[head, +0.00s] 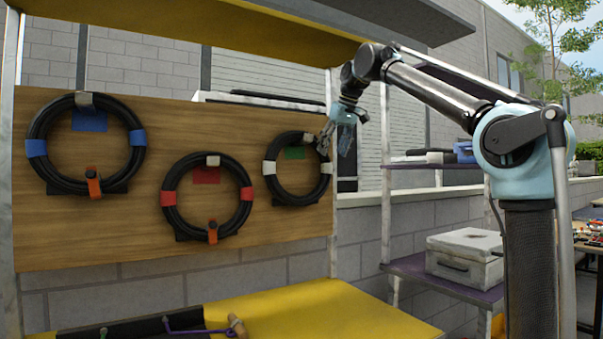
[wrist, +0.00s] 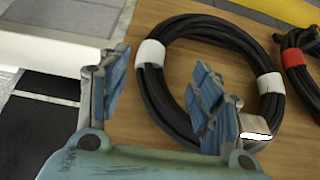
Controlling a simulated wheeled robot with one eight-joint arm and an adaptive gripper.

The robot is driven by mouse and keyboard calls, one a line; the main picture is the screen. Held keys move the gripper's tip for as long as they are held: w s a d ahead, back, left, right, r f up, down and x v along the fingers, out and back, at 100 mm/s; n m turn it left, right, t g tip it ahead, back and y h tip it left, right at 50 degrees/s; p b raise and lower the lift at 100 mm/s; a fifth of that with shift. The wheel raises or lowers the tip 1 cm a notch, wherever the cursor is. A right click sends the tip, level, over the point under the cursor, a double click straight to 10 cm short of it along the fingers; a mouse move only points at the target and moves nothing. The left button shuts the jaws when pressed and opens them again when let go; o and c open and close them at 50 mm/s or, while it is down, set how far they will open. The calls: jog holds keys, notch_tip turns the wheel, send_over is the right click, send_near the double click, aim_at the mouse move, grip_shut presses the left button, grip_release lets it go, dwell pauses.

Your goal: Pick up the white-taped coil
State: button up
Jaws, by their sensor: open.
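The white-taped coil (head: 269,167) is a black cable ring with two white tape bands, hanging at the right end of the wooden board. In the wrist view the coil (wrist: 150,53) fills the upper middle. My gripper (head: 325,141) is at the coil's upper right in the head view. In the wrist view my gripper (wrist: 155,92) is open and empty. One finger is left of the ring, outside it; the other overlaps its lower part. A stretch of cable shows between the fingers; I cannot tell the depth gap. A pale peg (wrist: 254,132) is beside the right finger.
The red-taped coil (head: 169,198) hangs to the left, and the blue-taped coil (head: 37,148) farther left. The wooden board (head: 80,240) backs them. A yellow bench top (head: 340,310) lies below. A purple shelf (head: 430,272) with a grey case (head: 466,256) stands to the right.

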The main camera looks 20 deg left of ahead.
aim_at(329, 166)
jog(key=x, duration=0.4)
jog(key=shift+w+d+x, duration=0.1)
jog(key=shift+w+x, duration=0.05)
jog(key=shift+x, duration=1.15)
jog(key=shift+w+d+x, duration=0.1)
jog(key=shift+w+x, duration=0.05)
jog(key=shift+x, duration=1.15)
grip_shut()
